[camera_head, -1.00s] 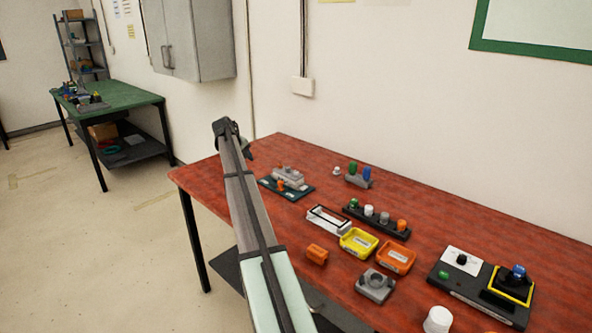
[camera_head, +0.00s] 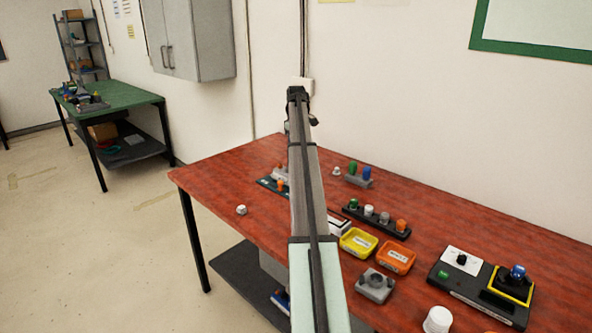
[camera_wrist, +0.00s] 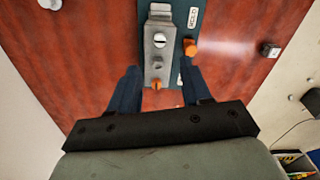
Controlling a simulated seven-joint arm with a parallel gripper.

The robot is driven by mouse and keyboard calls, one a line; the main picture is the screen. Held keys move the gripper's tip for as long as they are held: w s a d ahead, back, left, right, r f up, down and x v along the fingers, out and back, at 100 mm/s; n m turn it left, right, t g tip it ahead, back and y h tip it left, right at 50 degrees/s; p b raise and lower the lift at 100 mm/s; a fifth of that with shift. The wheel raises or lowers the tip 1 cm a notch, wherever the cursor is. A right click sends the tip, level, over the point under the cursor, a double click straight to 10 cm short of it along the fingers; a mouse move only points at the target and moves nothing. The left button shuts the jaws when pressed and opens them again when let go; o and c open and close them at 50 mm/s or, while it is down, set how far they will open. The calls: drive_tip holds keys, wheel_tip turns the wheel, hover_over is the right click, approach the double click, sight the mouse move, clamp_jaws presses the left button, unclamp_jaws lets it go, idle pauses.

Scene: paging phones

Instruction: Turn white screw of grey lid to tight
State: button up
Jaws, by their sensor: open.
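The grey lid (camera_wrist: 159,50) lies on a teal board (camera_wrist: 194,17) in the wrist view. Its white screw (camera_wrist: 160,41) has a dark slot. A smaller grey fitting (camera_wrist: 157,64) and an orange screw (camera_wrist: 156,84) are in line below it. An orange knob (camera_wrist: 190,47) stands on the board to the right. My gripper (camera_wrist: 160,71) is open and empty, its blue fingers either side of the lid's lower part in the picture. Height and contact cannot be told. In the head view my arm hides much of the lid and the board (camera_head: 267,183) shows beside it.
On the red table (camera_head: 225,180), a white knob (camera_head: 241,209) lies near the left edge. The table's left part is mostly clear.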

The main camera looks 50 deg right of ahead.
wheel_tip(320, 180, down, 10)
drive_tip(key=shift+f, duration=0.25)
idle(0.4)
clamp_jaws()
